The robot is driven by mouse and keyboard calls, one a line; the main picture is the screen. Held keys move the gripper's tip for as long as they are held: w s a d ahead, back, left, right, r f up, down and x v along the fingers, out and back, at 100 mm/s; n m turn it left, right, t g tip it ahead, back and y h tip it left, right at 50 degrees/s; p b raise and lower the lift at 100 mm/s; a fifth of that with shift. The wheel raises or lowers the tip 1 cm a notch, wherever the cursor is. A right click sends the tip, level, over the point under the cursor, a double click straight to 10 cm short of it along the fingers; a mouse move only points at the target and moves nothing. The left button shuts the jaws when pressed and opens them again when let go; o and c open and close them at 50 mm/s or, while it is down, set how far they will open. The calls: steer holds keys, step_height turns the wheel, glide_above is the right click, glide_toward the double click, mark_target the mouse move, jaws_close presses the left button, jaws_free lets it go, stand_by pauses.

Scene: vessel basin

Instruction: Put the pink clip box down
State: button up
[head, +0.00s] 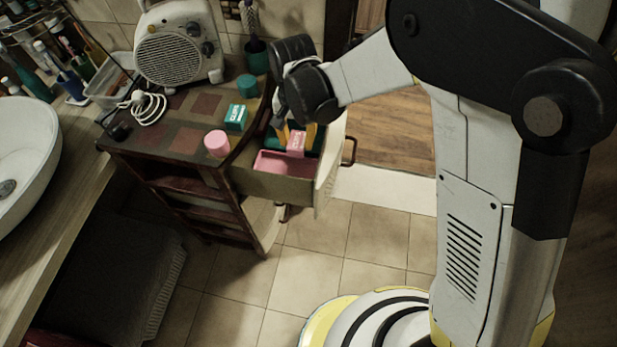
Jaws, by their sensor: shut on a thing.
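The pink clip box (297,144) is a small pink carton with pale lettering on it. My gripper (297,133), with yellow fingers, is shut on it and points down over the open drawer (283,186). A pink tray (268,161) lies in the front part of the drawer. The box appears just above or at the far edge of this tray; I cannot tell whether it touches anything. Some teal shows behind the fingers in the drawer, mostly hidden by my gripper.
On the tiled cabinet top (188,126) stand a teal clip box (236,117), a pink cylinder (217,143), a teal cylinder (247,86), a fan heater (174,50) and a coiled white cord (148,106). A basin (28,150) is at left. Tiled floor (320,248) is clear before the drawer.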

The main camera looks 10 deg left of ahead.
steer(key=b, duration=0.4)
glide_above(298, 174)
steer(key=s, duration=0.2)
step_height(298, 174, down, 13)
steer(key=shift+d+r, duration=0.1)
steer(key=shift+d, duration=0.05)
steer(key=shift+d+f+b, duration=0.1)
steer(key=shift+f+b, duration=0.5)
steer(key=shift+f, duration=1.45)
steer(key=shift+f, duration=0.2)
steer(key=o, duration=1.2)
steer(key=shift+r, duration=0.1)
step_height(298, 174, up, 12)
steer(key=p, duration=0.4)
steer(key=shift+r, duration=0.15)
